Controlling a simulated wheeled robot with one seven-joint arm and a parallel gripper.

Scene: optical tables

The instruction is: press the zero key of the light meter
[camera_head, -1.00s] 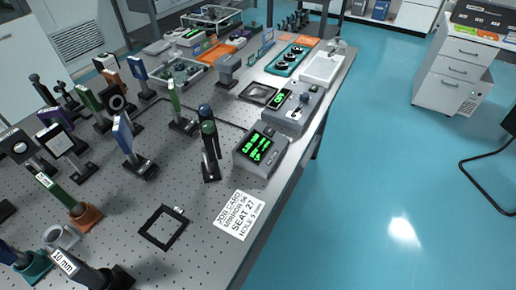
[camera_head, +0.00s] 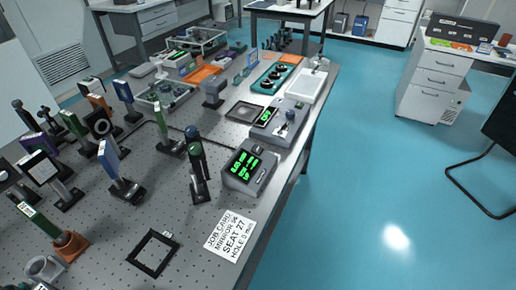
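A grey box with a sloped face and a bright green display (camera_head: 245,164) stands near the table's right edge. A second grey unit (camera_head: 289,122) behind it has a smaller green display and a raised part on top. I cannot tell for certain which of them is the light meter. A small dark round part (camera_head: 258,149) sits at the top of the near box. No zero key label is readable at this size. My gripper is not in view.
Dark posts (camera_head: 197,165) stand just left of the near box. A printed job card (camera_head: 231,234) and a black square frame (camera_head: 153,252) lie in front. Mounted optics crowd the left of the perforated table. Clear blue floor (camera_head: 370,190) lies to the right.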

